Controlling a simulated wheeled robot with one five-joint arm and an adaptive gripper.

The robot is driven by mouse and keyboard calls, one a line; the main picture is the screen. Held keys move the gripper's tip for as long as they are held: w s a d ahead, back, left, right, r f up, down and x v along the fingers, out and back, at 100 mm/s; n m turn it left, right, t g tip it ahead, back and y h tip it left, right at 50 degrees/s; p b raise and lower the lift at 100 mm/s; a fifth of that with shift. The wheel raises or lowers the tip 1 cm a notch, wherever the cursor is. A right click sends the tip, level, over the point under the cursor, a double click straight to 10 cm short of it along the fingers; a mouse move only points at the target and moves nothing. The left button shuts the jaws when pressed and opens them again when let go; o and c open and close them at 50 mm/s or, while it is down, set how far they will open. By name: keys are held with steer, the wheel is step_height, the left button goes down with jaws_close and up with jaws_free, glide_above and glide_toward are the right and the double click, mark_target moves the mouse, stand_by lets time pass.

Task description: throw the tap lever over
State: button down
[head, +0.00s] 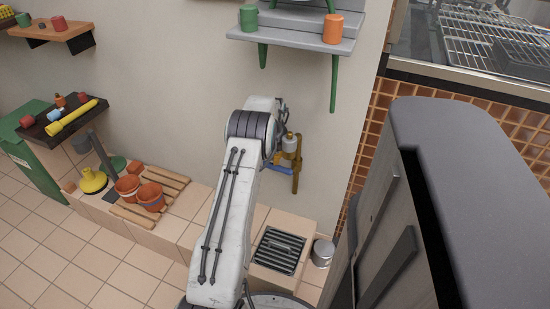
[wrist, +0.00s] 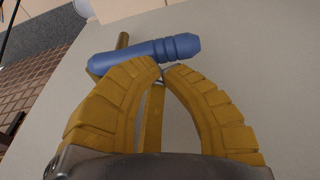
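The blue tap lever (head: 283,170) sticks out sideways from the brass tap (head: 297,172) low on the wall. In the wrist view the lever (wrist: 150,51) lies crosswise just beyond my gripper's fingertips. My gripper (wrist: 163,70) has yellow ribbed fingers whose tips come together, with nothing seen held between them. The tips are very close to the lever's lower side; I cannot tell whether they touch it. Part of the brass pipe (wrist: 153,120) shows behind the fingers.
A drain grate (head: 278,250) sits in the tiled ledge below the tap, with a metal can (head: 322,252) beside it. A grey shelf (head: 290,38) hangs above. Terracotta pots (head: 150,196) stand on a wooden pallet to the left. A large dark cabinet (head: 385,250) stands close at right.

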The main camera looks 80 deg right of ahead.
mark_target(273, 167)
steer(key=shift+w+a+f, duration=0.15)
steer(key=shift+w+f, duration=0.05)
steer(key=shift+f, duration=0.6)
steer(key=shift+r, duration=0.1)
step_height(273, 167, up, 12)
steer(key=a, duration=0.2)
